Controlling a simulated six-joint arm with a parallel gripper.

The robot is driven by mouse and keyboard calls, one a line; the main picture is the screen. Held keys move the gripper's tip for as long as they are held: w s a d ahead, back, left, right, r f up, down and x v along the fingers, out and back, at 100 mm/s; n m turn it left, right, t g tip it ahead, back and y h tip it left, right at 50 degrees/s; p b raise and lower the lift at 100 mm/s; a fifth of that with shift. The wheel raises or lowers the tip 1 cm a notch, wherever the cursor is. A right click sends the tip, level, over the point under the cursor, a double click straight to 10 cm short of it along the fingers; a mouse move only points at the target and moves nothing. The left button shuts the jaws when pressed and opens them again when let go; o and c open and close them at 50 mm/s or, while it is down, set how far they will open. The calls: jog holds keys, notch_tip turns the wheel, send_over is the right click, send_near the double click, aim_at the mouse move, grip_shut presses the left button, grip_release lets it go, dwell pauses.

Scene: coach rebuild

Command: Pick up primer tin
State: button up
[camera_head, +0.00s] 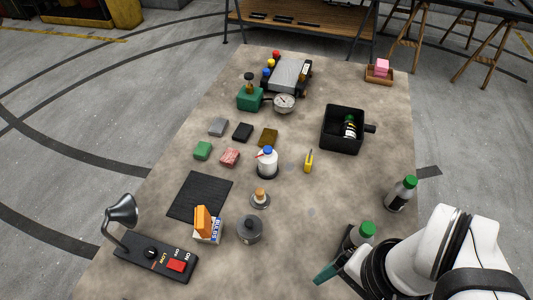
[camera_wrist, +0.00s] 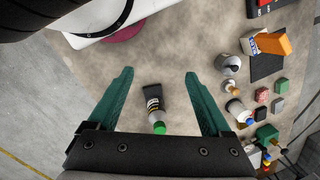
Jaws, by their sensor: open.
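A round dark-grey lidded tin (camera_head: 249,229) stands upright near the front middle of the table, beside the bulbs box. It is the only tin-like thing I can make out; I cannot read a label on it. It also shows in the wrist view (camera_wrist: 229,64), right of my fingers and outside them. My gripper (camera_wrist: 159,73) is open and empty, its green fingers wide apart. Between them in the wrist view is a dark bottle with a green cap (camera_wrist: 154,103), not gripped. In the head view this bottle (camera_head: 366,229) is partly hidden by my gripper at the lower right.
A bulbs box (camera_head: 207,238) with an orange block stands left of the tin, and a corked jar (camera_head: 260,199) behind it. A lamp with a switch panel (camera_head: 150,255) is front left. Another green-capped bottle (camera_head: 401,193) and a black bin (camera_head: 343,130) stand right.

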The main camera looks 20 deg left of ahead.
jog(key=m+t+h, duration=0.5)
jog(key=m+t, duration=0.8)
jog(key=m, duration=2)
send_near(244, 237)
jog(key=shift+t+y, duration=0.3)
jog(key=x, duration=0.3)
jog(key=f+x, duration=0.1)
jog(key=x, duration=0.3)
jog(key=shift+w+d+f, duration=0.1)
jog(key=shift+d+f, duration=0.05)
jog(key=x, duration=0.5)
jog(key=shift+w+f, duration=0.2)
jog(key=shift+f, duration=0.15)
grip_shut()
